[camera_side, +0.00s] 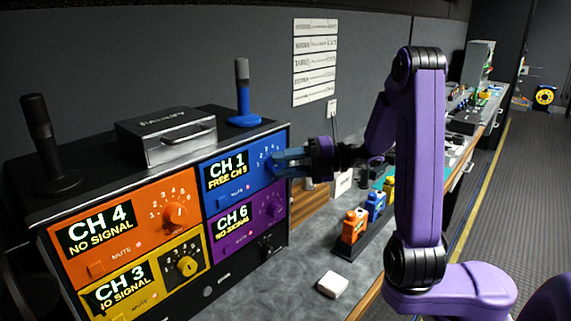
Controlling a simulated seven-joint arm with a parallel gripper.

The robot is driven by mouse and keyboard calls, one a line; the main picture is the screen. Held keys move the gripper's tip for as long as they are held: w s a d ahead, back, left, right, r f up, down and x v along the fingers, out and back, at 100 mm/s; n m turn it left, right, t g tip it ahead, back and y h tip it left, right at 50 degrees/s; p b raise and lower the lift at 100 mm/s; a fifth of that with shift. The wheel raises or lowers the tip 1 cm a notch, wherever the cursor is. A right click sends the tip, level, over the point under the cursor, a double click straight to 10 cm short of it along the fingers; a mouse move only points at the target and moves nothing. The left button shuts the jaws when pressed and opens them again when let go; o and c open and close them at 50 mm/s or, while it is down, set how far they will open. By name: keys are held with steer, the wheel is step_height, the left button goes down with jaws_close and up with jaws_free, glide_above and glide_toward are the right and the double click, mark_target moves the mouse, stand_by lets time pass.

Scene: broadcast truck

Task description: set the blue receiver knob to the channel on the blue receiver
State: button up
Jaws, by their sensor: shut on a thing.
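The blue receiver (223,194) is at the upper right of the rack front. Its screen (228,169) reads "CH 1" with a smaller line that looks like "FREE CH 5". Dial numbers show at the right of its panel. My gripper (281,160) reaches in from the right and is shut at the blue receiver's right side, where its knob sits. The blue knob is mostly hidden by the fingers, so its pointer cannot be read.
Orange "CH 4" (112,254), yellow "CH 3" (161,278) and purple "CH 6" (235,238) receivers surround it. A blue antenna (242,95), black antenna (38,130) and metal case (165,135) stand on top. Coloured packs (353,226) and a white block (332,285) sit on the counter.

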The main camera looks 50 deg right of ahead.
steer(key=m+t+y, duration=0.2)
steer(key=m, duration=0.1)
steer(key=shift+f+m+t, duration=0.3)
steer(key=shift+f, duration=0.05)
steer(key=m+t, duration=0.3)
steer(key=m, duration=0.1)
steer(key=shift+a+f+y, duration=0.1)
steer(key=shift+f+y, duration=0.05)
steer(key=shift+y, duration=0.15)
steer(key=shift+m+t, duration=0.3)
steer(key=shift+t, duration=0.1)
steer(key=o, duration=1)
steer(key=shift+o, duration=0.2)
steer(key=shift+s+f, duration=0.1)
steer(key=v, duration=0.7)
steer(key=shift+s, duration=0.1)
